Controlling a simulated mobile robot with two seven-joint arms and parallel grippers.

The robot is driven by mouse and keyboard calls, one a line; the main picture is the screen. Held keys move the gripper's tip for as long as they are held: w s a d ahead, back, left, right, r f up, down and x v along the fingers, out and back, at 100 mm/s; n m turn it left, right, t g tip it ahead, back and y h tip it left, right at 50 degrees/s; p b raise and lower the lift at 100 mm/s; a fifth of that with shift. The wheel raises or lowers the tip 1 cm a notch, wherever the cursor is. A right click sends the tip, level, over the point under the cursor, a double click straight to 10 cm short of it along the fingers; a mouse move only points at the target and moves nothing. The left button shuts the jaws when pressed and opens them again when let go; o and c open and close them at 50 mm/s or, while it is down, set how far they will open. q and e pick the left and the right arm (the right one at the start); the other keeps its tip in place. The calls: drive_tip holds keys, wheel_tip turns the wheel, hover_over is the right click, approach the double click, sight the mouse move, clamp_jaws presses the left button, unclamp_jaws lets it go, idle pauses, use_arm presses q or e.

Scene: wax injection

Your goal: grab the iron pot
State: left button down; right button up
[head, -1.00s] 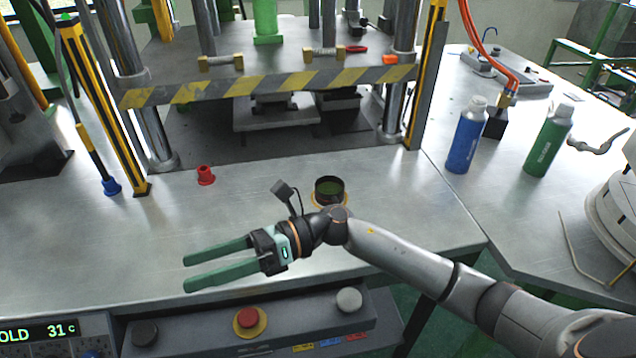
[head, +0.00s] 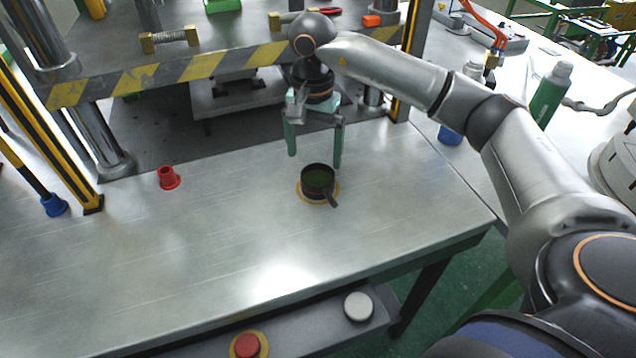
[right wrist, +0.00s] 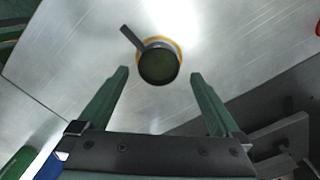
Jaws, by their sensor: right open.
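The iron pot (head: 317,180) is small, round and dark, with green contents and a short handle pointing toward the lower right in the head view. It stands upright on a yellow ring (head: 303,197) on the metal table. My right gripper (head: 315,160) is open and empty, with its green fingers pointing down above and just behind the pot. In the right wrist view the pot (right wrist: 158,66) lies ahead, between the lines of the two fingertips (right wrist: 158,73), and its handle points to the upper left. I see no contact. My left gripper is out of view.
A red cap-like part (head: 168,179) stands left of the pot. The press with a striped bar (head: 200,66) is behind. A green bottle (head: 550,95) and a partly hidden blue bottle (head: 449,135) are at right. The table (head: 220,235) in front is clear.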

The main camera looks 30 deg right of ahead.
sight(316, 176)
wheel_tip(316, 176, down, 3)
drive_tip(key=shift+r, duration=0.1)
drive_tip(key=f, duration=0.5)
drive_tip(key=shift+w+d+f, duration=0.15)
drive_tip(key=shift+d, duration=0.15)
drive_tip(key=c, duration=1.3)
